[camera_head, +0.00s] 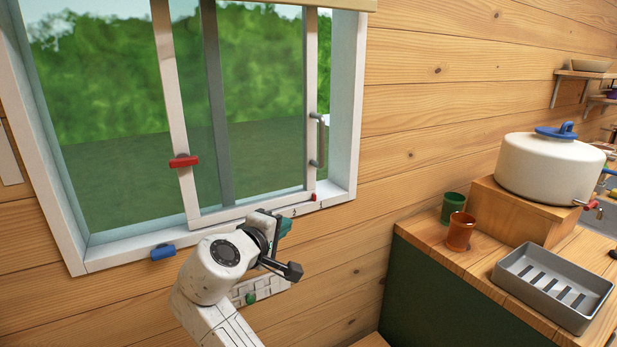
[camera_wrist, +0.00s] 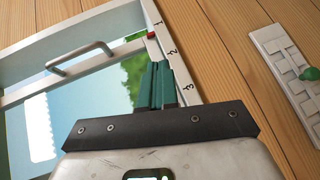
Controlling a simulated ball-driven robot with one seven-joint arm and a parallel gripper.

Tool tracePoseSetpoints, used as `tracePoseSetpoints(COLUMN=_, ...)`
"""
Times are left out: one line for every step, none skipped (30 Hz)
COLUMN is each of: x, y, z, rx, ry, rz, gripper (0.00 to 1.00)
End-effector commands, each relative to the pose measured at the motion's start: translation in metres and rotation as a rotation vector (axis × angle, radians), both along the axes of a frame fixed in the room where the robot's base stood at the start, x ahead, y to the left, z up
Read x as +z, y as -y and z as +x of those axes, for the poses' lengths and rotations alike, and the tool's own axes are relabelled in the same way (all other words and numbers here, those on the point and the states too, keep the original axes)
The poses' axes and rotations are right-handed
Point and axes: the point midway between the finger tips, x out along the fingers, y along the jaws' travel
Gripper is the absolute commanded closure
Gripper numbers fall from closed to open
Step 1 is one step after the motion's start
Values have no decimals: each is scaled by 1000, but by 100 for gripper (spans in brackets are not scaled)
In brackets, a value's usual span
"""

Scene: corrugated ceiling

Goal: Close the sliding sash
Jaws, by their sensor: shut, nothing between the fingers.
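The sliding sash (camera_head: 177,105) is a white-framed pane in the window. Its left stile carries a red knob (camera_head: 184,161); its right stile has a pale bar handle (camera_head: 321,140). A narrow strip of outdoors shows between the right stile and the right jamb (camera_head: 345,110). The handle also shows in the wrist view (camera_wrist: 80,58). My gripper (camera_head: 285,226) is low in front of the sill, below and left of the handle. Its teal fingers (camera_wrist: 160,85) are shut together and empty, close to the numbered scale (camera_wrist: 174,52). Whether they touch the sill is unclear.
A blue knob (camera_head: 163,252) sits on the lower frame, and a red marker (camera_head: 313,197) on the sill. A panel with a green knob (camera_wrist: 310,73) is on the wall. Right, a counter holds a grey tray (camera_head: 505,272), cups (camera_head: 460,232) and a white pot (camera_head: 545,170).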

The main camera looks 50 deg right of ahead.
Motion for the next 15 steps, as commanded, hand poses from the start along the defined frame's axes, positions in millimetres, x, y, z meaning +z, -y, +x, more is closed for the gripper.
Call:
tracePoseSetpoints(x=22, y=-1, z=11, rx=-11, ry=3, rz=-66, gripper=100)
tracePoseSetpoints(x=36, y=-2, z=15, rx=-16, ry=2, rz=-103, gripper=100)
tracePoseSetpoints(x=52, y=-3, z=19, rx=-25, ry=0, rz=-147, gripper=100)
tracePoseSetpoints(x=62, y=-4, z=22, rx=-32, ry=-3, rz=-176, gripper=100)
tracePoseSetpoints(x=71, y=-5, z=24, rx=-38, ry=-6, rz=-199, gripper=100)
tracePoseSetpoints(x=81, y=-6, z=26, rx=-44, ry=-8, rz=-226, gripper=100)
tracePoseSetpoints(x=87, y=-7, z=28, rx=-49, ry=-9, rz=-243, gripper=100)
tracePoseSetpoints(x=91, y=-7, z=29, rx=-52, ry=-11, rz=-255, gripper=100)
tracePoseSetpoints(x=96, y=-7, z=29, rx=-55, ry=-13, rz=-266, gripper=100)
tracePoseSetpoints(x=98, y=-7, z=30, rx=-57, ry=-14, rz=-272, gripper=100)
tracePoseSetpoints(x=99, y=-6, z=30, rx=-59, ry=-14, rz=-275, gripper=100)
tracePoseSetpoints(x=100, y=-3, z=31, rx=-59, ry=-16, rz=-277, gripper=100)
tracePoseSetpoints(x=100, y=0, z=32, rx=-60, ry=-16, rz=-277, gripper=100)
tracePoseSetpoints(x=101, y=3, z=32, rx=-60, ry=-16, rz=-275, gripper=100)
tracePoseSetpoints(x=101, y=9, z=34, rx=-61, ry=-15, rz=-275, gripper=100)
